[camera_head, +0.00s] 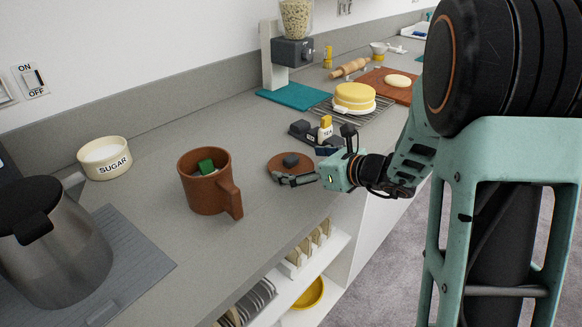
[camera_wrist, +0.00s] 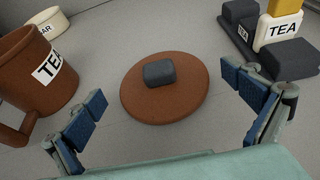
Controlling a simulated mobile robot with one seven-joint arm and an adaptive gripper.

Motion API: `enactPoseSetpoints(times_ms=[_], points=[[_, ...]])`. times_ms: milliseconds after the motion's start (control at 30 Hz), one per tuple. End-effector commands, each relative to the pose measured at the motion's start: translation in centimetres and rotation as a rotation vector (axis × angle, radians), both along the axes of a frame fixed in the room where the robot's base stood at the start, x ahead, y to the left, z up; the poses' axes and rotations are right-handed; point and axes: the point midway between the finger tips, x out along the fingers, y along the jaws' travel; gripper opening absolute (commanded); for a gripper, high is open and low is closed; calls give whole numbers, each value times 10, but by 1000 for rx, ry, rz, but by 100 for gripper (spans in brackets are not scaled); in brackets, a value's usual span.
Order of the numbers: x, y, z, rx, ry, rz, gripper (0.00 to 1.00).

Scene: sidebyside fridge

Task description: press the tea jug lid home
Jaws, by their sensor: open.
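The brown tea jug (camera_head: 203,190) stands upright on the counter with its top open and a green item (camera_head: 206,167) inside. It also shows at the left of the wrist view (camera_wrist: 22,75), with a TEA label. Its round brown lid (camera_wrist: 190,98) with a dark grey knob (camera_wrist: 158,73) lies flat on the counter, apart from the jug; the head view shows the lid (camera_head: 276,163) to the jug's right. My gripper (camera_wrist: 165,105) is open and empty, its fingers spread on either side of the lid. In the head view my gripper (camera_head: 300,166) partly covers the lid.
A grey holder with a yellow-topped TEA block (camera_head: 325,129) stands close behind my gripper. A sugar bowl (camera_head: 105,158) and a steel kettle (camera_head: 55,250) are at the left. A cake (camera_head: 355,97) sits on a rack farther back. Bare counter lies between jug and lid.

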Motion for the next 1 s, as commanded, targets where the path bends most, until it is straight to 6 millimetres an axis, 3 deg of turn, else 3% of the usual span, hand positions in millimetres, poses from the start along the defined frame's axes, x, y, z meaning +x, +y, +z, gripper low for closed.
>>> enactPoseSetpoints(times_ms=[167,467,833,1000], points=[[14,17,-10,-1,-1,3,100],[17,19,-11,-1,-1,-1,99],[17,19,-11,-1,-1,-1,58],[17,19,-11,0,-2,-1,58]])
